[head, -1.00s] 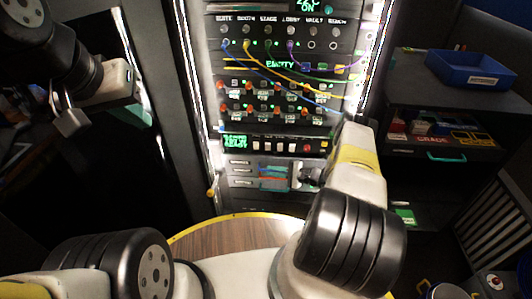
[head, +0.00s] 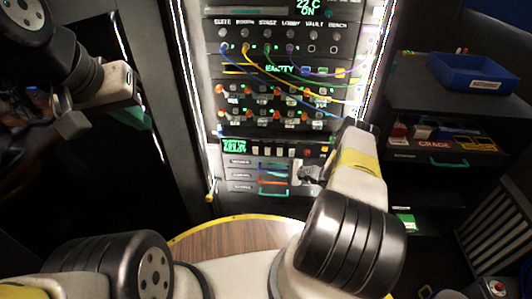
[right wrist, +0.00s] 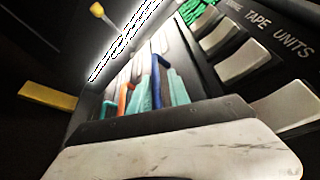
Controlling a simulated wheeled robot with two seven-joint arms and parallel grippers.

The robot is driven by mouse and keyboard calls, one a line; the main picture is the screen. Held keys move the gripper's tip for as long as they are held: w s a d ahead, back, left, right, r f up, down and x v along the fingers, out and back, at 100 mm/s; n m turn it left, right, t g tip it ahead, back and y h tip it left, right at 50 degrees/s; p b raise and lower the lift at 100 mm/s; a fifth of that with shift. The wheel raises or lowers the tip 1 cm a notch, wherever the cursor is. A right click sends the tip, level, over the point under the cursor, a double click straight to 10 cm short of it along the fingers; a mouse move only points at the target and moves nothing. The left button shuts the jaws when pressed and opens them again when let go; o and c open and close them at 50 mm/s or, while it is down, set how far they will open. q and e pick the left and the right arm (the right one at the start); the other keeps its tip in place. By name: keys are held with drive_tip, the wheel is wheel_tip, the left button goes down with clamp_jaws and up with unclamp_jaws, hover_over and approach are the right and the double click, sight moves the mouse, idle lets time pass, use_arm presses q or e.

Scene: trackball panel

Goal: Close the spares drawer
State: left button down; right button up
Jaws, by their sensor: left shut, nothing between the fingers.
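Low on the rack, a stack of narrow drawers (head: 240,176) has blue, orange-red and teal handles. Their labels are too small to read. The coloured handles (right wrist: 150,88) also show in the right wrist view. On the right, a drawer with a teal handle (head: 448,163) stands open under a shelf, with boxes inside; I cannot tell which drawer is the spares drawer. My right gripper (head: 308,174) is at the right end of the rack's drawer stack, and its jaw opening cannot be made out. My left gripper (head: 72,126) is shut and empty at upper left, away from the drawers.
The rack's cables (head: 290,75) and switches rise above the drawers. A blue tray (head: 475,75) sits on the right-hand shelf. A round wooden top with a yellow edge (head: 225,240) lies below the rack. A slatted grey crate (head: 495,230) stands at lower right.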

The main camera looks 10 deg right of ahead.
drive_tip(key=shift+o, duration=0.4)
drive_tip(key=shift+s, duration=0.1)
drive_tip(key=v, duration=0.7)
drive_tip(key=shift+s+d, duration=0.25)
drive_tip(key=shift+d, duration=0.05)
drive_tip(key=shift+s, duration=0.1)
